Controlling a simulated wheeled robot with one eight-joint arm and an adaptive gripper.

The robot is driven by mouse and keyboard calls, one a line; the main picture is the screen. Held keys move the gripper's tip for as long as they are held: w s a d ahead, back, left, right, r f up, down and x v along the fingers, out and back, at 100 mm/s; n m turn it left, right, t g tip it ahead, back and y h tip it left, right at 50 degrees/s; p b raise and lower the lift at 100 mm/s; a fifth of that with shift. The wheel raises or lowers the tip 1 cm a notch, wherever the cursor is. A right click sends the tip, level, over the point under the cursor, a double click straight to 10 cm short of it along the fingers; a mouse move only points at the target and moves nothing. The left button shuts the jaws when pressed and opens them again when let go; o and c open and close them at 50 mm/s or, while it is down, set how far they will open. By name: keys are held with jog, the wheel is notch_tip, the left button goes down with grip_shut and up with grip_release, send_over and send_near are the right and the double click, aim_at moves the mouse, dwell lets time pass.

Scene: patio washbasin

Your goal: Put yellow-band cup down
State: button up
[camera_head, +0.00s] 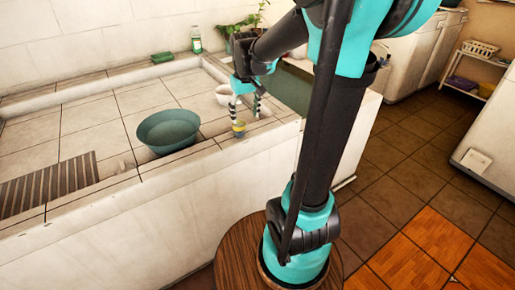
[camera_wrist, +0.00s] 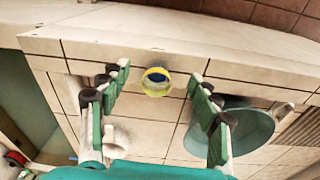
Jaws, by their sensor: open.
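The yellow-band cup (camera_head: 239,130) stands on the tiled counter (camera_head: 100,115) near its front edge, to the right of the green basin. In the wrist view the cup (camera_wrist: 156,82) is seen from above, with a yellow ring and a dark blue inside. My gripper (camera_head: 246,112) points down above the cup. In the wrist view its fingers (camera_wrist: 157,88) are spread, one on each side of the cup, with clear gaps between. Nothing is held. The exact height of the fingertips over the cup is hard to tell.
A green basin (camera_head: 168,132) stands left of the cup. White bowls (camera_head: 224,95) lie behind my gripper. A green sponge (camera_head: 162,57), a bottle (camera_head: 196,40) and a plant (camera_head: 240,30) are at the back. A slatted drain area (camera_head: 48,185) lies at left.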

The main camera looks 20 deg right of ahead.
jog(key=s+d+f+m+t, duration=0.1)
jog(key=s+f, duration=0.4)
jog(key=s, duration=0.3)
jog(key=s+d+f+m+t, duration=0.1)
jog(key=s+f+t, duration=0.1)
jog(key=s+f, duration=0.4)
jog(key=shift+s+d+f+m, duration=0.25)
jog(key=shift+s+f+m, duration=0.05)
jog(key=shift+s, duration=0.95)
jog(key=shift+o, duration=0.4)
